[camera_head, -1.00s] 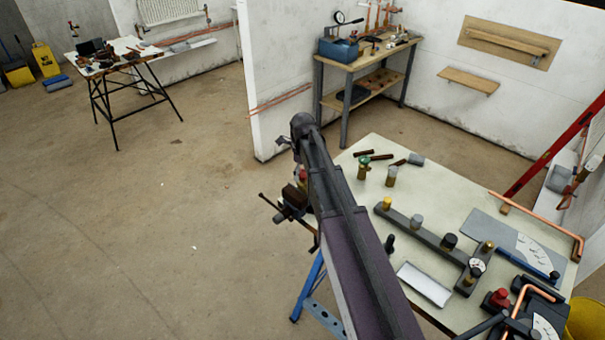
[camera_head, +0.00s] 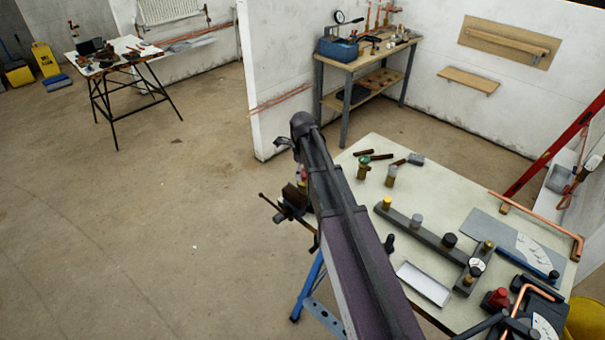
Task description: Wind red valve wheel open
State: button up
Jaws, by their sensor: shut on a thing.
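My arm runs up from the bottom over the left side of the bench (camera_head: 345,165) and ends at a dark rounded joint. My gripper is hidden behind this arm, so its fingers and whatever they touch do not show. A small red-pink patch (camera_head: 303,174) peeks out left of the arm, just above the dark vise (camera_head: 291,203). It may be part of the red valve wheel, but too little shows to tell. A separate red knob (camera_head: 499,297) stands at the bench's lower right.
The bench carries a grey manifold bar (camera_head: 428,236), a white tray (camera_head: 424,283), a green-topped brass fitting (camera_head: 364,167) and copper pipe (camera_head: 540,225). A white partition (camera_head: 275,75) stands behind the arm.

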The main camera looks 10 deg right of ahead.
jog(key=n, duration=0.6)
jog(key=shift+s, duration=0.1)
jog(key=n, duration=0.6)
jog(key=shift+s+n, duration=0.1)
jog(key=shift+n, duration=0.2)
jog(key=n, duration=0.6)
jog(key=shift+o, duration=0.2)
jog(key=n, duration=0.6)
jog(key=o, duration=0.9)
jog(key=shift+n, duration=0.3)
jog(key=o, duration=0.3)
